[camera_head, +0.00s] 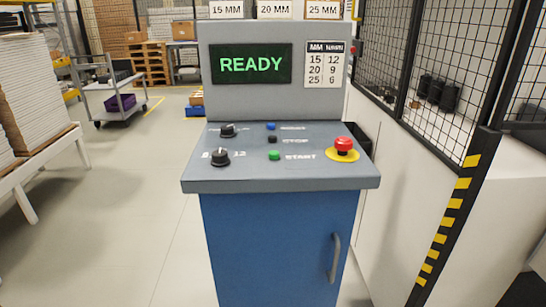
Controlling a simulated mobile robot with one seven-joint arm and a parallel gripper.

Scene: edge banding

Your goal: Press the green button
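The green button (274,155) sits low in the middle of the sloped grey control panel (320,178), left of the word START. A black button (273,140) labelled STOP is just above it, and a blue button (271,126) is above that. The upright screen (250,64) behind the panel reads READY in green letters. My gripper is not in view.
Two black knobs (220,157) are left of the buttons. A red mushroom button (343,145) on a yellow base is to the right. A mesh fence (450,75) with a striped post (455,205) stands at right. Clear floor (110,220) lies at left.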

